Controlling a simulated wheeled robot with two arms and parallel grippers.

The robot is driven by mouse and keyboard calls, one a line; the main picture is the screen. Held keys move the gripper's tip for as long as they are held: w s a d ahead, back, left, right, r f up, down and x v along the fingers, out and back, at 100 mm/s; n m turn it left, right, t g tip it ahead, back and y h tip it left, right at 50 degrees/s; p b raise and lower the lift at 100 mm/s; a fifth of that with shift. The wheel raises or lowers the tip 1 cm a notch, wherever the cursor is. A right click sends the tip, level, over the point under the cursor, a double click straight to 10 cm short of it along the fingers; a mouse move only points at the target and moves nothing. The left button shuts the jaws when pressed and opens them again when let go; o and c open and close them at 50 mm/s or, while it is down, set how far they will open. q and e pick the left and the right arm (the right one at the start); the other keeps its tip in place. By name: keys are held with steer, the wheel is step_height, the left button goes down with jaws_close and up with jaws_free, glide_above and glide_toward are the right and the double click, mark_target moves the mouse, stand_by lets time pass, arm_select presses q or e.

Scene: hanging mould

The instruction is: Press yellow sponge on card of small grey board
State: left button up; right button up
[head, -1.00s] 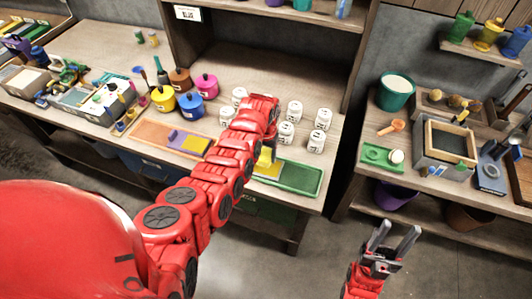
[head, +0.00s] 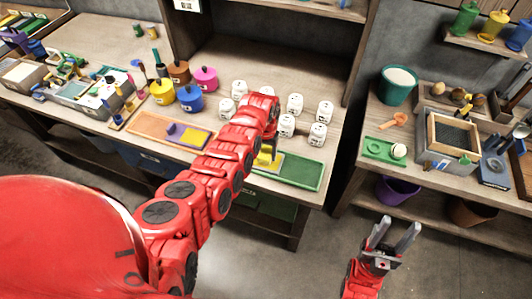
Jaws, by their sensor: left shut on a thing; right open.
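My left gripper (head: 268,147) points down over the left end of a long green tray (head: 303,173). It is shut on a small yellow block, which I take for the yellow sponge (head: 264,156). The sponge is low, close above or touching a small board with a yellow card (head: 276,164); I cannot tell which. My own arm hides much of that board, and its grey is hard to make out. My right gripper (head: 393,236) is open and empty, over the floor in front of the gap between the benches.
Left of my arm lies an orange board (head: 150,127) with a purple block (head: 177,131) and a yellow patch. White marked jars (head: 317,136) stand behind the green tray. Coloured pots (head: 205,78) stand further left. The right bench holds a wooden-framed box (head: 449,140).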

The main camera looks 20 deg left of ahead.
arm_select(q)
steer(key=shift+f+b, duration=0.55)
stand_by(1.4)
steer(key=shift+r, duration=0.1)
step_height(320, 180, up, 3)
steer(key=shift+f+p, duration=0.15)
steer(key=shift+p, duration=1)
steer(key=shift+r+p, duration=1.1)
steer(key=shift+r, duration=0.95)
